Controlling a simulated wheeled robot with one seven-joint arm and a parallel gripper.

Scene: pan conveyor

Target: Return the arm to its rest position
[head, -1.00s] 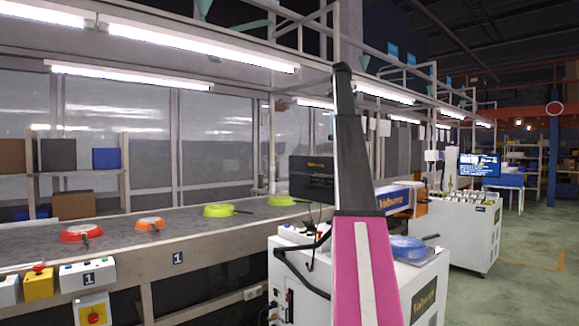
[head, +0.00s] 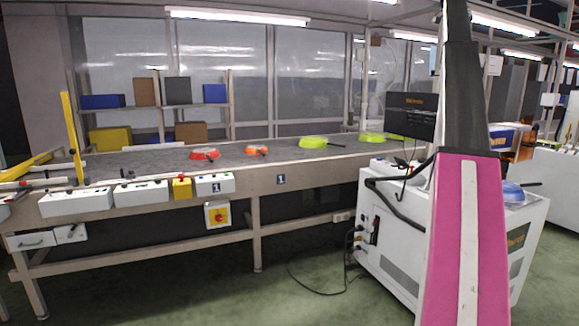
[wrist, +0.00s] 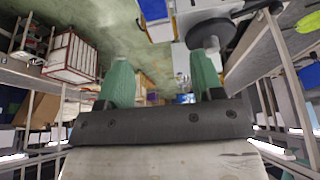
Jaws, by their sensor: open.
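My gripper (wrist: 162,82) shows in the wrist view with its two green fingers wide apart and nothing between them. The wrist view looks tilted or upside down, with the green floor at the top. In the head view my pink and black arm stands upright at the right; the gripper itself is outside that view.
A conveyor (head: 340,163) carries a red pan (head: 203,154), an orange pan (head: 256,150) and two yellow-green pans (head: 313,142) (head: 371,137). A white machine cabinet (head: 395,230) stands at the right, with a blue pan (head: 512,191) on top, partly behind my arm.

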